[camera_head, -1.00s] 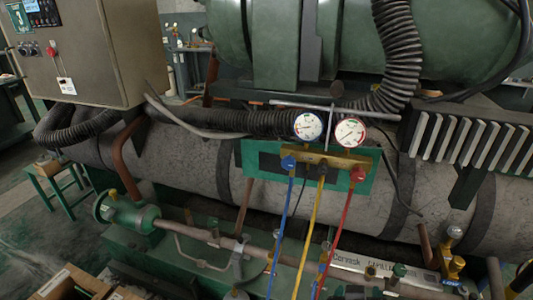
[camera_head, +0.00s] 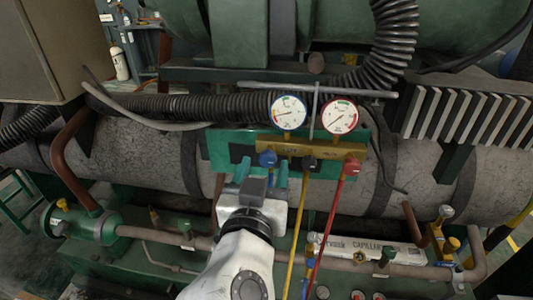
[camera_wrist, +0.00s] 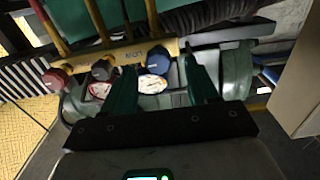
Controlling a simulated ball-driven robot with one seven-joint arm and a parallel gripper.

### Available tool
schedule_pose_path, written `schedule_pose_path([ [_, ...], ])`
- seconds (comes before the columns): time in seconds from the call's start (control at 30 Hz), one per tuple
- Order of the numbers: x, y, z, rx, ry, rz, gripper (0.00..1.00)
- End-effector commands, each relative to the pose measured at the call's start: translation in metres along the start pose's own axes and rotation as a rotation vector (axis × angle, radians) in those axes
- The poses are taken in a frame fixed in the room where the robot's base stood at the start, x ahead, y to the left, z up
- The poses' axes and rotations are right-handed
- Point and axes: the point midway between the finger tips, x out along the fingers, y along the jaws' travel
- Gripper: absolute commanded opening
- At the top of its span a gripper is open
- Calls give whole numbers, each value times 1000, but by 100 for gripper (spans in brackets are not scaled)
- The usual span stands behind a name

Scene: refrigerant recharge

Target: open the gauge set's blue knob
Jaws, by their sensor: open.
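The gauge set hangs on a green plate in front of the grey pipe, with a brass manifold (camera_head: 297,147) below two round dials. The blue knob (camera_head: 267,158) is at the manifold's left end in the head view. My gripper (camera_head: 262,170) is open just below and in front of it, its two green fingers pointing up at the knob. In the wrist view the picture is turned over, and the blue knob (camera_wrist: 157,63) shows between and beyond the fingertips. Whether they touch it cannot be told. My gripper hides most of the blue hose.
A black knob (camera_head: 309,162) and red knob (camera_head: 351,166) sit to the right on the manifold. Yellow (camera_head: 297,235) and red hoses (camera_head: 326,232) hang below them, close beside my arm. A grey bar (camera_head: 290,89) crosses above the dials.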

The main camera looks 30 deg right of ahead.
Motion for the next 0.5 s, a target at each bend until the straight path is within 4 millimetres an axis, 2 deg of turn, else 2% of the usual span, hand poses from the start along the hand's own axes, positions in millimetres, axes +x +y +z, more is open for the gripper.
schedule_pose_path([
  [0.03,10,1,-1,0,-1,4,59],
  [0.2,32,0,-1,0,-1,1,59],
  [0.5,43,0,0,0,-1,0,59],
])
